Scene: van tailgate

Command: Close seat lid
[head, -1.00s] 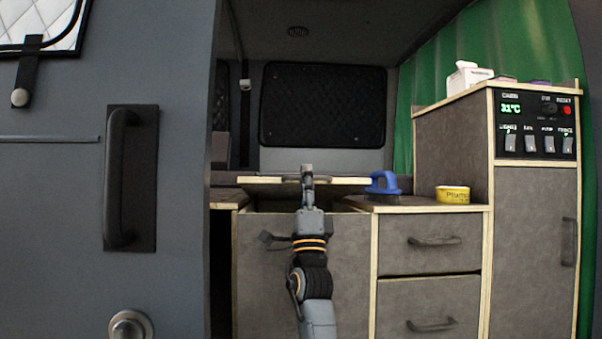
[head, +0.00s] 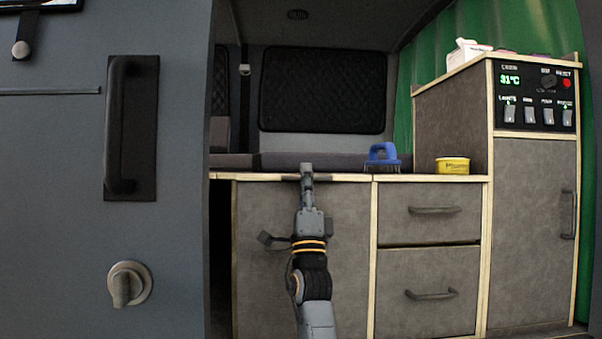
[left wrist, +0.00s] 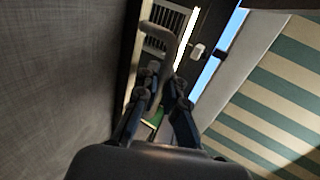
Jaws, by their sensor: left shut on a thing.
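The seat lid (head: 345,178) shows in the head view as a thin pale edge along the top of the grey seat box (head: 260,225). It looks level with the counter beside it, and no dark gap shows under it from here. My left gripper (head: 307,168) is at the middle of the lid's front edge. It is shut on the dark lid handle, whose curved grey bar (left wrist: 158,40) shows by the fingers in the left wrist view. The gripper (left wrist: 163,88) hides part of the handle. My right gripper is in neither view.
A blue brush (head: 382,157) and a yellow tin (head: 453,165) stand on the counter right of the lid. Drawers (head: 430,218) and a tall cabinet (head: 535,230) are at the right. A grey van door (head: 60,190) fills the left side.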

